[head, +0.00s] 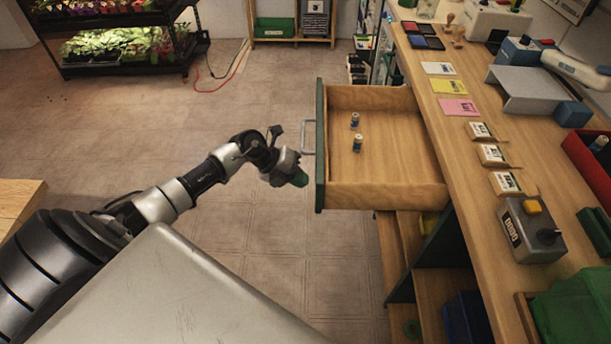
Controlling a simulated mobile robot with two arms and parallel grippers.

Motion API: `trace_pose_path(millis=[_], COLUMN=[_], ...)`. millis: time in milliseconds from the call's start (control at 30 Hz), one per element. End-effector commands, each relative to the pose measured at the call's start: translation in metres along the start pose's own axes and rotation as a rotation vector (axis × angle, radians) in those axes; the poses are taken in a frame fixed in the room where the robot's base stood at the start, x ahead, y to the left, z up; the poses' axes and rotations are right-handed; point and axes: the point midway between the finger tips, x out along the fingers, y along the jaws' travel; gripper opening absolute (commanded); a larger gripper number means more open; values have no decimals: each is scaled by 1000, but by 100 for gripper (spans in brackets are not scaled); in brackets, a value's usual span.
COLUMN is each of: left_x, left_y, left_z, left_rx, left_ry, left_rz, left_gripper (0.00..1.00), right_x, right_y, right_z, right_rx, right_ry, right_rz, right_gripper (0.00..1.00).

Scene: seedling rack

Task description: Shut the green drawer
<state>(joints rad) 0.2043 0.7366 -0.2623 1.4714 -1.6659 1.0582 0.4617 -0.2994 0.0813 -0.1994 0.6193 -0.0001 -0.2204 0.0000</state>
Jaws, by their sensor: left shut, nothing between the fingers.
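The green drawer (320,150) is pulled out from the workbench on the right, its green front facing left. A metal bar handle (306,138) is fixed to the outer face of the front. My left gripper (301,179) is shut and empty, just left of the drawer front and a little below the handle in the picture. Whether its tip touches the front is hard to tell. My right gripper is not in view.
The workbench top (465,150) holds seed packets, coloured cards, a grey box with a yellow button (532,228) and a green bin (575,310). A plant rack (120,45) stands at the back left. The tiled floor left of the drawer is clear.

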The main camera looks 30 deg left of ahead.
Motion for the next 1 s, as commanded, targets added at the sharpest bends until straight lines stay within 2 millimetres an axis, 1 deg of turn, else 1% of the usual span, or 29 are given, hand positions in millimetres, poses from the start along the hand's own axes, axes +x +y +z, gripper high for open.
trace_pose_path(millis=[33, 200, 533, 667, 767, 833, 967, 1000], left_x=[4, 10, 11, 13, 19, 26, 45, 52], left_y=[-5, -9, -9, -12, -18, -26, -44, -50], left_z=[-1, 0, 0, 0, -1, 0, 0, 0], left_rx=[-1, -2, -2, -2, -1, 1, 1, 1], left_ry=[2, 1, 1, 1, 2, 1, 2, 2], left_rz=[-2, 0, 1, 0, -1, -2, -3, -3], left_gripper=[0, 0, 0, 0, 0, 0, 0, 0], right_x=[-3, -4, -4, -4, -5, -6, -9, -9], right_y=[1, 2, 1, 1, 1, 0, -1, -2], right_z=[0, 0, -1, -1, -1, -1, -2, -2], right_rx=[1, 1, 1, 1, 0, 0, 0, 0], right_ry=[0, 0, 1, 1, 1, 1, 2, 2], right_rz=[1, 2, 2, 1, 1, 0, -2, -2], right_gripper=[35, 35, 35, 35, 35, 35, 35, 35])
